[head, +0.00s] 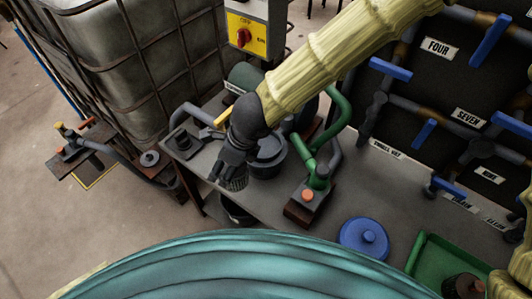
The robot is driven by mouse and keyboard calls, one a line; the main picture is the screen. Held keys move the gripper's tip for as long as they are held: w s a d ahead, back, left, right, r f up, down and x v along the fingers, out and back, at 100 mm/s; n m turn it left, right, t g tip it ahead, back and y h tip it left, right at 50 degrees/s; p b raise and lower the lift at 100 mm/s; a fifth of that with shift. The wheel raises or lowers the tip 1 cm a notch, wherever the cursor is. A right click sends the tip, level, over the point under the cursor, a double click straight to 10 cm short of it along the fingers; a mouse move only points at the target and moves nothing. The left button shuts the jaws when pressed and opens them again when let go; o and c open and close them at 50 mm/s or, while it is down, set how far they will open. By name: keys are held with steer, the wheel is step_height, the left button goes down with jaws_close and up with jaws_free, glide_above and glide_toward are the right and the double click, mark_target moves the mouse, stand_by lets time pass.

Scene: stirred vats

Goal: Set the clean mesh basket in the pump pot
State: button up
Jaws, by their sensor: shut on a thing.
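My gripper (234,169), dark at the end of the yellow-sleeved arm, is shut on a small dark mesh basket (237,184) that shows just below the fingers. The gripper hides the basket's upper part. The pump pot (268,160) looks like the dark round vessel on the grey bench, just right of the gripper and partly hidden by my wrist. The basket appears to the left of the pot, near the bench's front edge. I cannot tell its height or whether it touches anything.
A blue round lid (366,238) lies on the bench (385,190). A green tray (424,262) holds a dark pot at right. Green pipework (338,118) and a box with an orange button (307,197) stand right of the pot. A dark bucket (236,211) sits below the bench edge.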

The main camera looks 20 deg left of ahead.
steer(key=shift+a, duration=0.15)
steer(key=shift+w+r, duration=0.1)
steer(key=shift+w, duration=0.25)
steer(key=w+d+f+p, duration=0.2)
steer(key=w+p, duration=0.2)
steer(key=w, duration=0.3)
steer(key=w+d+f+p, duration=0.2)
steer(key=w+f+p, duration=0.1)
steer(key=w, duration=0.4)
steer(key=shift+w+p, duration=0.35)
steer(key=shift+p, duration=0.2)
steer(key=shift+s+d+f, duration=0.1)
steer(key=shift+f, duration=0.55)
steer(key=o, duration=0.7)
steer(key=shift+c, duration=0.2)
steer(key=o, duration=0.3)
steer(key=shift+f, duration=0.1)
steer(key=shift+o, duration=0.3)
